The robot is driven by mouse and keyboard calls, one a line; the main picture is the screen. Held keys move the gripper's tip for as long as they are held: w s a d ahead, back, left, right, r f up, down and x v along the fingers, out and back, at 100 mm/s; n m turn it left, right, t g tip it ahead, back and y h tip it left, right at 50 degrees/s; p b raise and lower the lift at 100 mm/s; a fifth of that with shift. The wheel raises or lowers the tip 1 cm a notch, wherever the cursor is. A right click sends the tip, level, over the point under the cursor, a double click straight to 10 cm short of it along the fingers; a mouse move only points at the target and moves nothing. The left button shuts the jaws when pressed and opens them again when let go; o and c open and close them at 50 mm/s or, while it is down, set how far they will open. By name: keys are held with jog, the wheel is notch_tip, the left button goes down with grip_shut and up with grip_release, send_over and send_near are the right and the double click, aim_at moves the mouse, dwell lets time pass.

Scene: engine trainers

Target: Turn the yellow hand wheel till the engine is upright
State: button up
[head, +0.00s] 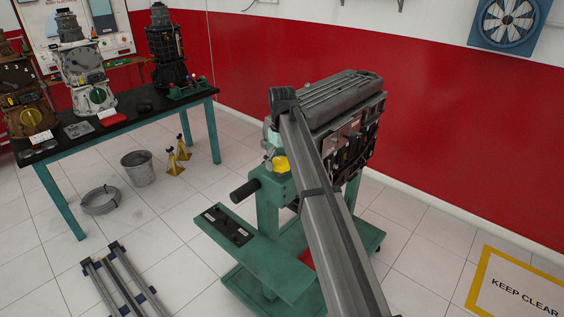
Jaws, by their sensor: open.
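The engine (347,135) is mounted on a green stand (268,215), with its grey ribbed cover (335,98) facing up. I cannot tell exactly how far it is tilted. The yellow hand wheel (280,164) shows only in part, at the stand's head on the near left side of the engine. My grey arm crosses in front of the engine and stand and hides part of both. My gripper cannot be made out; the arm's far end is by the engine's upper left, above the wheel.
A black handle (245,191) sticks out left of the stand. A workbench (130,118) with several engine units stands at the back left. A red wall is behind.

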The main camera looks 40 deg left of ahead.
aim_at(282, 161)
jog(key=shift+r, duration=0.1)
notch_tip(282, 161, up, 12)
dwell(0.5)
